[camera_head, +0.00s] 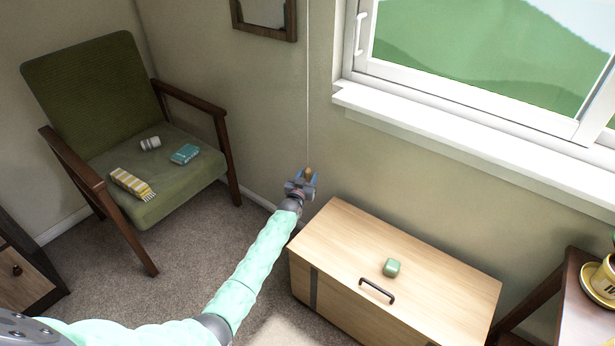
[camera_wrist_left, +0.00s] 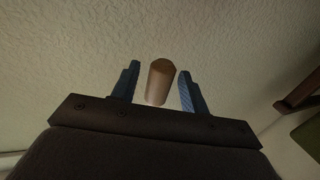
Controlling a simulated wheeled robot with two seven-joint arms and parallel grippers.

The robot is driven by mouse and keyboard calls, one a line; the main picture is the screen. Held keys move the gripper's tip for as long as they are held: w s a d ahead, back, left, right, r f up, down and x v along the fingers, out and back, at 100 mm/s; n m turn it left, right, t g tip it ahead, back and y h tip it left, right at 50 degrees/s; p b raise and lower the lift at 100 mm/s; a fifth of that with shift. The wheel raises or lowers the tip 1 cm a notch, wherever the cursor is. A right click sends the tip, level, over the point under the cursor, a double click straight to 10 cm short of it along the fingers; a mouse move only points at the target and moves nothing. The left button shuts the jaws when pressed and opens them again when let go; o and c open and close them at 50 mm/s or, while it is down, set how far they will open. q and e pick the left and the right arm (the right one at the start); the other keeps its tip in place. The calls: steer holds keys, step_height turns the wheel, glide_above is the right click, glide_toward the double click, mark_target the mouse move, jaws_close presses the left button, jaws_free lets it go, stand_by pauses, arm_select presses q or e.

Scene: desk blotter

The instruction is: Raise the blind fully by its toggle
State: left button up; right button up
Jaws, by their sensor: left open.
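The toggle (camera_head: 308,172) is a small tan wooden piece at the lower end of a thin pale cord (camera_head: 307,90) that hangs down the wall left of the window. My left gripper (camera_head: 303,177) is at the toggle. In the left wrist view the toggle (camera_wrist_left: 160,82) sits between the two blue fingers of the left gripper (camera_wrist_left: 158,88), with a gap on both sides. The fingers are open. The blind itself is not visible; the visible part of the window (camera_head: 490,60) is uncovered. My right gripper is not in view.
A green armchair (camera_head: 165,160) holding small items stands left. A side table (camera_head: 582,300) is at right.

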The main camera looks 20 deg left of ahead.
arm_select(q)
steer(key=s, duration=0.7)
steer(key=shift+s, duration=0.2)
steer(key=shift+a, duration=0.15)
steer(key=shift+f, duration=0.1)
